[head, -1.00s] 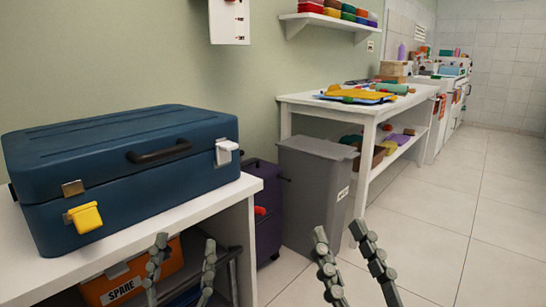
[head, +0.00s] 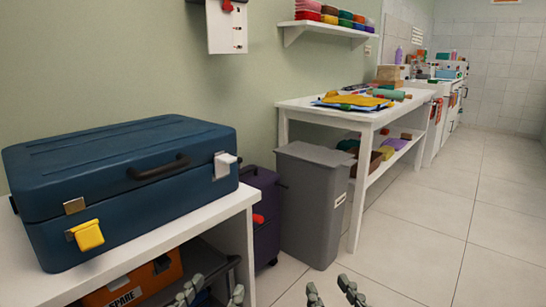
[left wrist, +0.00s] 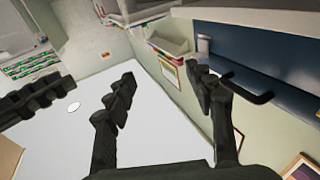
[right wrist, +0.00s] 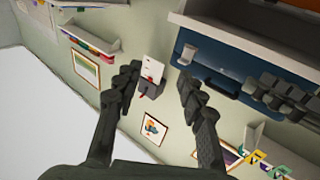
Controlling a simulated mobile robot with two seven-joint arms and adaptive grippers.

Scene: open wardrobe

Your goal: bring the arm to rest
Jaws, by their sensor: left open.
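My left gripper (head: 212,293) is at the bottom edge of the head view, in front of the white bench. Its fingers are apart with nothing between them, as the left wrist view (left wrist: 162,88) also shows. My right gripper (head: 332,292) is at the bottom edge further right, over the tiled floor. Its fingers are also apart and empty, as in the right wrist view (right wrist: 157,88). Neither gripper touches anything visible. Most of both arms is out of the head view.
A closed blue case (head: 130,195) with a yellow and a white latch lies on a white bench (head: 225,212) at left. An orange SPARE box (head: 140,284) sits below. A grey bin (head: 308,210) and a white table (head: 355,121) stand beyond. Floor at right is clear.

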